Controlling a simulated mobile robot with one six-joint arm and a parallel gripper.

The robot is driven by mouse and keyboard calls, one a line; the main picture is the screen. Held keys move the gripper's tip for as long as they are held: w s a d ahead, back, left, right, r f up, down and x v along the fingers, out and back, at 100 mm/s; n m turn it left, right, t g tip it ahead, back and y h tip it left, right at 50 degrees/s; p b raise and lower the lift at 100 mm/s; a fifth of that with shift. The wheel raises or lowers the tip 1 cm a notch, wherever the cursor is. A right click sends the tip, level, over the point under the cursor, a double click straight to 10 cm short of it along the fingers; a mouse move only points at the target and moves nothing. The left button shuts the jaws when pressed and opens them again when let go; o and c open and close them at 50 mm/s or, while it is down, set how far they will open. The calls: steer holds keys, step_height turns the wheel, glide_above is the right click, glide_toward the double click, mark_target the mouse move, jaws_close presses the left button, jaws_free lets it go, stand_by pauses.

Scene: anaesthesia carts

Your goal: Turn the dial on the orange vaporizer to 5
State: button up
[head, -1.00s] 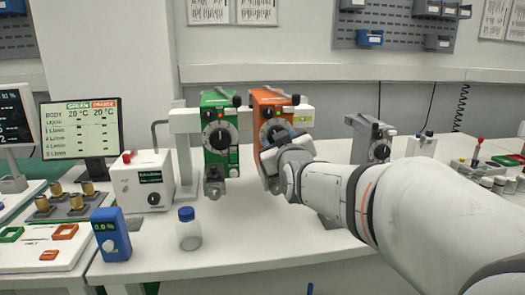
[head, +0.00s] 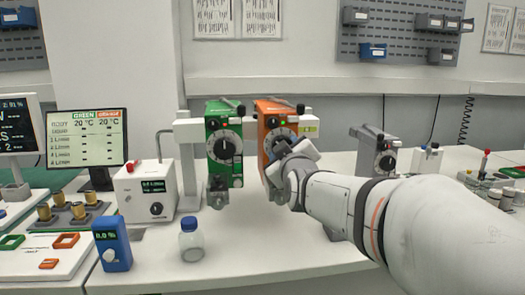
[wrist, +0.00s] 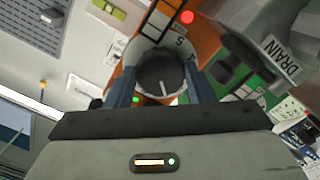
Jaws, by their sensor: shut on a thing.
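The orange vaporizer (head: 265,119) hangs on the rail right of the green vaporizer (head: 223,116). Its dark dial (wrist: 166,75) has a white pointer line and a white numbered scale ring, with a 5 visible near the top right in the wrist view. My gripper (wrist: 160,90) is shut on this dial, one finger on each side. In the head view my wrist covers part of the dial and the vaporizer's lower front. I cannot tell the exact number the pointer marks. A red light (wrist: 187,17) shows on the orange body.
A grey vaporizer (head: 377,150) stands to the right behind my arm. A monitor (head: 87,139), a white box (head: 143,190), a blue handheld meter (head: 112,239) and a blue-capped bottle (head: 191,241) stand to the left. The bench front centre is clear.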

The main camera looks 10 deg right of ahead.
steer(key=o, duration=1)
steer(key=shift+c, duration=0.2)
steer(key=s, duration=0.7)
steer(key=shift+s+p, duration=0.3)
steer(key=shift+s, duration=0.1)
steer(key=shift+a, duration=0.1)
